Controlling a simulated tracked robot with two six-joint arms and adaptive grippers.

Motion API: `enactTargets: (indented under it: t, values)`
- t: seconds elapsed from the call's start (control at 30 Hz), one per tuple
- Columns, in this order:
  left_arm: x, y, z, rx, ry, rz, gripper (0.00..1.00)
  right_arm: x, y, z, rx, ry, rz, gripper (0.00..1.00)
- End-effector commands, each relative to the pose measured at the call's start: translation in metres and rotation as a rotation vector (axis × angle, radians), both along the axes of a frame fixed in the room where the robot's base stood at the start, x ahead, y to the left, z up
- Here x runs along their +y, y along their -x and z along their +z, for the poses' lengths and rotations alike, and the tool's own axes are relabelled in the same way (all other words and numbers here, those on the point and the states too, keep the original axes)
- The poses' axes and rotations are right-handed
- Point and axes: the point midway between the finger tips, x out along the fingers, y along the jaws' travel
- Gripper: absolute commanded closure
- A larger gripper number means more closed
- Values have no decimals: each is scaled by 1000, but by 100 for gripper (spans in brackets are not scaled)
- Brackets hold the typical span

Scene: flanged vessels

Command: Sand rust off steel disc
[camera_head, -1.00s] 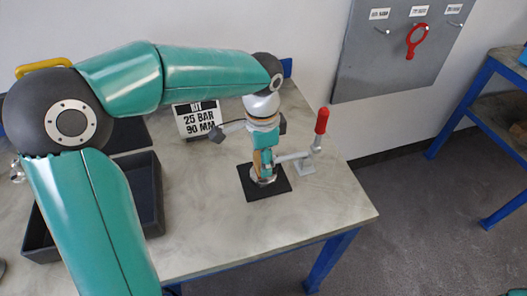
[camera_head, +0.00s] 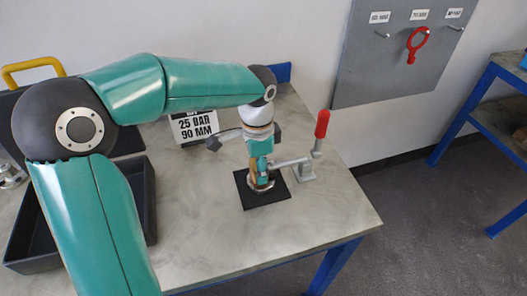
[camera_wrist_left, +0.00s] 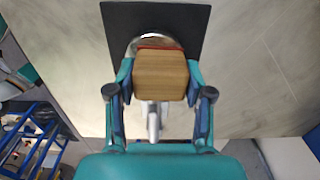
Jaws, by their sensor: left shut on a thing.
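My left gripper (camera_head: 258,178) comes down over the black mat (camera_head: 281,196) and is shut on a wooden block. In the left wrist view the block (camera_wrist_left: 160,76) sits between my two fingers, with a thin red layer along its far edge. The shiny steel disc (camera_head: 269,185) lies on the mat under the block; its rim also shows in the wrist view (camera_wrist_left: 133,47). The block and gripper hide most of the disc, so I cannot see its rust or whether the block touches it. My right gripper is not in view.
A toggle clamp with an upright red handle (camera_head: 322,124) stands right of the mat, its arm reaching toward the disc. A "25 BAR 90 MM" sign (camera_head: 197,126) stands behind. A dark tray (camera_head: 150,205) is at left. The table's front right is clear.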

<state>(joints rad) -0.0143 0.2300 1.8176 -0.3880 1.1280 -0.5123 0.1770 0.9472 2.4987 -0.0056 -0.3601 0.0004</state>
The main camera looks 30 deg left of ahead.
Motion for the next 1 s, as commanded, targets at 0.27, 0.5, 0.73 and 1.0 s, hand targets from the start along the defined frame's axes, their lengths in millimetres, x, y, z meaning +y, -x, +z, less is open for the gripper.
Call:
enactTargets:
  t: [0.27,0.5,0.73,1.0]
  values:
    - [-16,8,0,2,-1,10,87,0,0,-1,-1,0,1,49]
    - [-20,5,32,1,0,1,87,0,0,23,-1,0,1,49]
    - [-22,4,53,1,0,-5,87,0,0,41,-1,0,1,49]
    - [-23,3,76,1,0,-6,87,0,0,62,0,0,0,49]
